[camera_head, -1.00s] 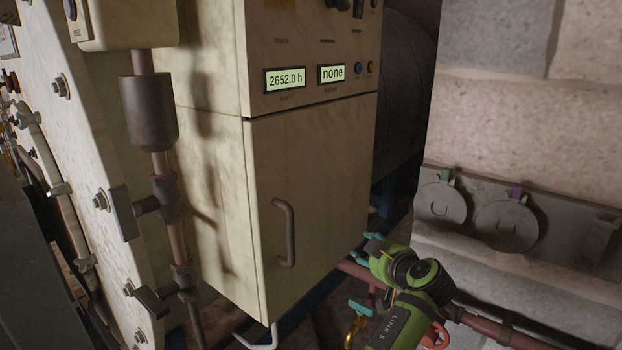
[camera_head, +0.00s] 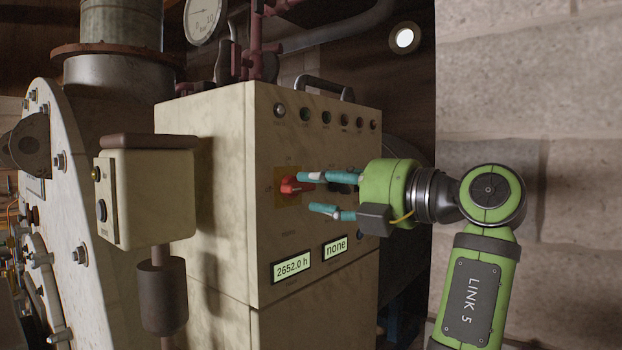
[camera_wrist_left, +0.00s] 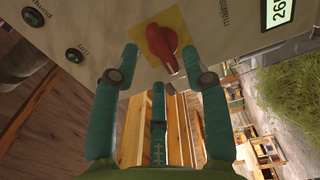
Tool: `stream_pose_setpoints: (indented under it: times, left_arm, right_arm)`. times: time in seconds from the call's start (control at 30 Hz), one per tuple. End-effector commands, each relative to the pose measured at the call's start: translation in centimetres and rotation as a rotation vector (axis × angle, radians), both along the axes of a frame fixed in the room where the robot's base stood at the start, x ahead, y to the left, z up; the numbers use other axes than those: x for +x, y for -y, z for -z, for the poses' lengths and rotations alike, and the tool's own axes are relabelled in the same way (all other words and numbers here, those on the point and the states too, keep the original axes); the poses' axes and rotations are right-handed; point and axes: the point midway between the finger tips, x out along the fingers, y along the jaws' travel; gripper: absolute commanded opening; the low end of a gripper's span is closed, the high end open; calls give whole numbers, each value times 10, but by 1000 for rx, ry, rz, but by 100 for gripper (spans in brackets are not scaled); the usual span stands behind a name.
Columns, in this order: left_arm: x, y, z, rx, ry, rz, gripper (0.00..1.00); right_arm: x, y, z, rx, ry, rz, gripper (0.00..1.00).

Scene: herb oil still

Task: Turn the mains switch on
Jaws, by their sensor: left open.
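The mains switch (camera_head: 289,187) is a red rotary knob on a yellow plate, on the front of the cream control cabinet (camera_head: 222,130). In the left wrist view the red knob (camera_wrist_left: 162,45) shows at the top centre, its grip slanting down to the right. My left gripper (camera_head: 307,193) is open, its teal fingers pointing at the panel. In the left wrist view the left gripper (camera_wrist_left: 160,56) has one fingertip on each side of the knob. I cannot tell whether a finger touches it. My right gripper is not in view.
Two lit displays, reading 2652.0 h (camera_head: 292,270) and none (camera_head: 335,248), sit below the switch. A row of small round fittings (camera_head: 326,117) runs along the panel top. A cream box (camera_head: 150,195) stands out at left. A stone wall (camera_head: 530,120) closes the right side.

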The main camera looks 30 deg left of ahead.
Motion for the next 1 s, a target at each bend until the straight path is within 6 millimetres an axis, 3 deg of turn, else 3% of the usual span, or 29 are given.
stream_pose_setpoints:
  times: [0.2,0.5,0.53,0.63,1.0]
  left_arm:
    - [2,-24,-1,1,-1,-1,46]
    - [2,-27,0,1,-2,1,46]
    - [3,-27,0,1,-2,1,42]
    - [3,-27,0,1,-2,1,2]
    - [3,-27,0,3,-21,0,0]
  right_arm:
    - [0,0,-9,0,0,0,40]
    - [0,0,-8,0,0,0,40]
    - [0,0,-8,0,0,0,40]
    - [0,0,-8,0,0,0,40]
    - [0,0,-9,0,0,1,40]
